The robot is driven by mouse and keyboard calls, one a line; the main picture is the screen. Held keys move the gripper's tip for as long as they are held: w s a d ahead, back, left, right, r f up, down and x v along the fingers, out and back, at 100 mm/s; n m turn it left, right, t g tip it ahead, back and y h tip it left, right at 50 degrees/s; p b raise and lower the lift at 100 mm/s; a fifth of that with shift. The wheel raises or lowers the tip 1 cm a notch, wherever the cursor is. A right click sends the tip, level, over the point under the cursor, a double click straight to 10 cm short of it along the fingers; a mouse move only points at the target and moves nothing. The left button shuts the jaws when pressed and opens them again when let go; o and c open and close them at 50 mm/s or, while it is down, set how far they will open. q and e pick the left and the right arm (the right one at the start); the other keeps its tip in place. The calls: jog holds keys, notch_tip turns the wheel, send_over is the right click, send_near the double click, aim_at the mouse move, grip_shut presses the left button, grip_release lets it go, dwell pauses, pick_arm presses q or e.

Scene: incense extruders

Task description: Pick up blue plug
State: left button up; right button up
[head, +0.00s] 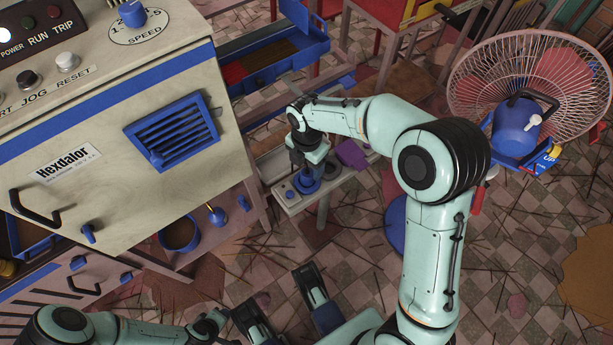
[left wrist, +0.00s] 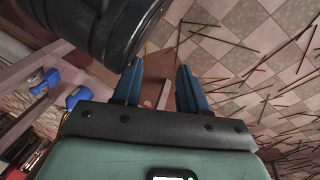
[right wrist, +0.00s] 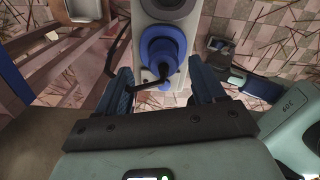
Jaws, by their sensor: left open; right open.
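The blue plug (head: 306,183) stands on a pale grey socket box (head: 290,199) in the middle of the head view, partly hidden by my right gripper (head: 309,160). In the right wrist view the round blue plug (right wrist: 160,48), with a dark handle or cord, shows just beyond and between the fingertips of my right gripper (right wrist: 163,78). The right gripper is open, with its fingers apart on either side; I cannot tell whether they touch the plug. My left gripper (left wrist: 160,75) is open and empty above the floor in the left wrist view.
A large cream machine (head: 70,160) with a blue vent stands at the left. A blue drawer tray (head: 270,60) lies behind. A caged fan (head: 532,85) stands at the right. Incense sticks litter the tiled floor (head: 500,260). A purple block (head: 350,154) is near the socket box.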

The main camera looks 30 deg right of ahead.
aim_at(308, 171)
jog(key=f+b, duration=0.1)
jog(key=f, duration=0.3)
jog(key=shift+s+f+b, duration=0.2)
jog(key=shift+f+b, duration=0.15)
pick_arm(q)
jog(key=shift+g, duration=0.7)
jog(key=s+f, duration=0.3)
jog(key=s, duration=0.1)
jog(key=shift+a+f, duration=0.1)
jog(key=shift+a, duration=0.15)
pick_arm(e)
jog(key=c, duration=1.1)
pick_arm(q)
jog(key=shift+w, duration=0.1)
pick_arm(e)
jog(key=shift+c, duration=0.2)
jog(key=shift+r, duration=0.15)
